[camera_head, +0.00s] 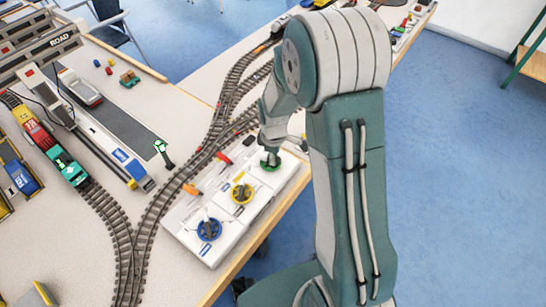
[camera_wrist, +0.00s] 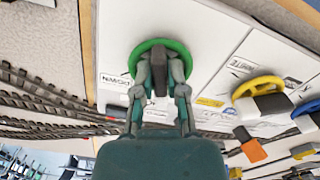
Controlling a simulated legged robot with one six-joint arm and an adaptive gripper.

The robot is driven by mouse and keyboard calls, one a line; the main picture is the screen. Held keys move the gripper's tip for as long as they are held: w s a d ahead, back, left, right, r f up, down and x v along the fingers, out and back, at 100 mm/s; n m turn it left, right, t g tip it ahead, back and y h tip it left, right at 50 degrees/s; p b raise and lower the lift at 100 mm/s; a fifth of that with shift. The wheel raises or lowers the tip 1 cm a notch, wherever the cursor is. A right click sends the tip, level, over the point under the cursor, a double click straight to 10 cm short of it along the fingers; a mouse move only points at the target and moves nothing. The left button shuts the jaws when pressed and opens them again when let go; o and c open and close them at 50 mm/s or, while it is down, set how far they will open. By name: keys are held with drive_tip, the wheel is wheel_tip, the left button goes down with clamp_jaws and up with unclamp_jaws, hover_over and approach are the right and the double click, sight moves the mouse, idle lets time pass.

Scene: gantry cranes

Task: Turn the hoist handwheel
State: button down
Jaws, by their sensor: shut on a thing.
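A white control panel (camera_head: 268,190) on the table carries three handwheels. The green handwheel (camera_head: 270,166) is at its far end, the yellow handwheel (camera_head: 242,186) in the middle, and the blue handwheel (camera_head: 203,231) at the near end. In the wrist view, my gripper (camera_wrist: 158,74) is shut on the dark grey grip at the centre of the green handwheel (camera_wrist: 163,43), one finger on each side. The yellow handwheel (camera_wrist: 258,82) is to the right there. The panel's labels are too small or turned to show which wheel is the hoist one.
An orange lever (camera_head: 191,189) and a red lever (camera_head: 223,158) stand along the panel's left side. Toy railway tracks (camera_head: 147,225) run close beside it. Blue floor lies open on the right.

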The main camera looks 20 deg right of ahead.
drive_tip(key=n, duration=0.5)
drive_tip(key=shift+w+n, duration=0.2)
drive_tip(key=shift+n, duration=0.1)
idle(0.5)
drive_tip(key=c, duration=0.7)
unclamp_jaws()
drive_tip(key=shift+d, duration=0.1)
drive_tip(key=shift+w, duration=0.1)
wheel_tip(320, 180, up, 12)
drive_tip(key=shift+f, duration=0.1)
